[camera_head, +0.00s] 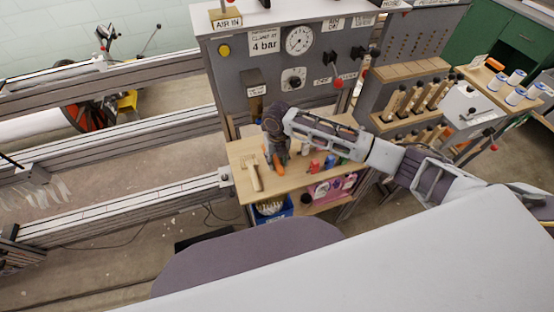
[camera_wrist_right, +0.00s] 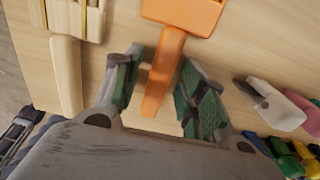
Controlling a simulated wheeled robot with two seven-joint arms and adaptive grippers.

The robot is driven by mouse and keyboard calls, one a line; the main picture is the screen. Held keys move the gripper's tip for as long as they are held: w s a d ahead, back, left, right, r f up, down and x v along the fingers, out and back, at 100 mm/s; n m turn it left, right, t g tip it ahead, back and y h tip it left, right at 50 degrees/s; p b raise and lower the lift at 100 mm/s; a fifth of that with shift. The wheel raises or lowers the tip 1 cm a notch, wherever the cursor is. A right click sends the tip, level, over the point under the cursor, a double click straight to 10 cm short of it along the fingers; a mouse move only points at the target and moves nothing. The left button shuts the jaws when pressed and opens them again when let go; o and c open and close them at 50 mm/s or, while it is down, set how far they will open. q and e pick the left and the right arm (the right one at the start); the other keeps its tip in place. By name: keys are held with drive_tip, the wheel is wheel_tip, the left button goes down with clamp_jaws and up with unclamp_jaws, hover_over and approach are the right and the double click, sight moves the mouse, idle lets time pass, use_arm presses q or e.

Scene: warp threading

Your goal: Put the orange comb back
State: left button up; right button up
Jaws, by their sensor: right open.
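The orange comb (camera_wrist_right: 165,60) lies on the light wooden shelf top (camera_wrist_right: 110,55), its wide head at the top of the right wrist view and its handle pointing down. My right gripper (camera_wrist_right: 160,72) is open, with one finger on each side of the handle and gaps showing between. In the head view the right gripper (camera_head: 278,150) points down over the shelf and hides most of the orange comb (camera_head: 279,169). My left gripper is not in view.
A pale wooden-handled tool (camera_head: 254,175) lies left of the comb. Small coloured items, including a red one (camera_head: 314,166), stand to the right. The grey control panel (camera_head: 240,80) rises behind. A rack (camera_head: 405,119) holds several wooden-handled tools.

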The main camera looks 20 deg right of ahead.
sight(277, 160)
drive_tip(key=shift+r, duration=0.2)
drive_tip(key=shift+r, duration=3.7)
